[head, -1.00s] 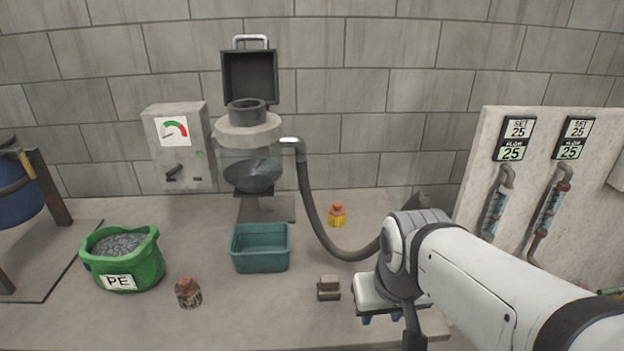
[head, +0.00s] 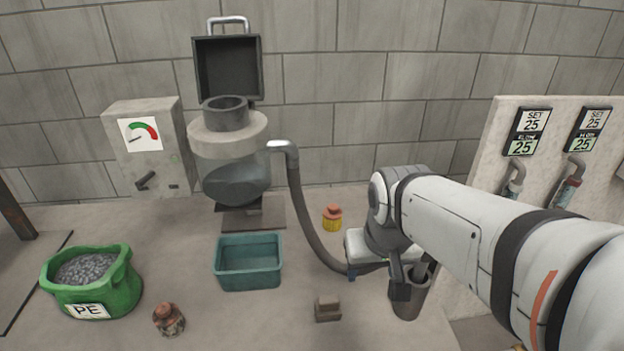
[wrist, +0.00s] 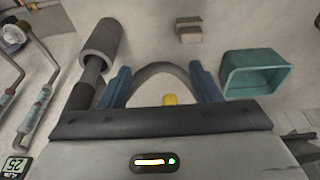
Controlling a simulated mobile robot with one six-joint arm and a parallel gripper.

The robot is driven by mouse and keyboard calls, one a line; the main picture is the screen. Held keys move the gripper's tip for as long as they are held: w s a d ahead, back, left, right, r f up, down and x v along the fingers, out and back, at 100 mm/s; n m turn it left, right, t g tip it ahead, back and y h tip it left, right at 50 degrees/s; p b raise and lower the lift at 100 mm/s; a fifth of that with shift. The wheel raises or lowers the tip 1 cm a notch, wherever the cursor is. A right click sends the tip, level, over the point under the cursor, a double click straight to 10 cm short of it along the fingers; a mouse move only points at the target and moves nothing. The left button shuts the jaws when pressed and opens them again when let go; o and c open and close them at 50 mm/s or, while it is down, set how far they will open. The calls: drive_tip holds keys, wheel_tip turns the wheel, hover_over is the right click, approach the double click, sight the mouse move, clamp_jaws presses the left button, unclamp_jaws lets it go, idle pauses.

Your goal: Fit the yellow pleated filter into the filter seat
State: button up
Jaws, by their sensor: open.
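The yellow pleated filter (head: 332,224), with an orange cap, stands upright on the bench right of the grey hopper. The filter seat seems to be the dark round opening (head: 226,112) on top of the hopper, under a raised square lid (head: 228,68). My gripper (wrist: 162,84) is open, its two blue fingers apart and empty. In the wrist view the filter (wrist: 170,99) shows small between the fingers, beyond them and partly hidden by the gripper body. In the head view the gripper is right of and nearer than the filter, its fingers mostly hidden.
A grey cylinder (wrist: 101,40) stands beside the left finger. A teal bin (head: 248,277), a small brown block (head: 327,309), a dirty orange-capped filter (head: 168,320) and a green PE bag (head: 92,283) are on the bench.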

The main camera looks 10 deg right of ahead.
drive_tip(key=o, duration=0.4)
drive_tip(key=shift+m+h, duration=0.3)
drive_tip(key=shift+m, duration=0.3)
drive_tip(key=w, duration=1.2)
drive_tip(key=shift+w+d+f, duration=0.25)
drive_tip(key=shift+w+d, duration=0.05)
drive_tip(key=shift+o, duration=0.2)
drive_tip(key=m+t, duration=0.1)
drive_tip(key=m, duration=0.1)
hover_over(333, 206)
drive_tip(key=s, duration=0.3)
wheel_tip(333, 206, down, 10)
drive_tip(key=shift+t+h, duration=0.3)
drive_tip(key=shift+w+a+p+x, duration=0.15)
drive_tip(key=shift+p+x, duration=0.1)
drive_tip(key=shift+x, duration=1)
drive_tip(key=shift+w+a+p+x, duration=0.15)
drive_tip(key=shift+p+x, duration=0.1)
drive_tip(key=shift+x, duration=1.05)
drive_tip(key=shift+a+p+x, duration=0.15)
drive_tip(key=shift+p+x, duration=0.1)
drive_tip(key=shift+x, duration=1)
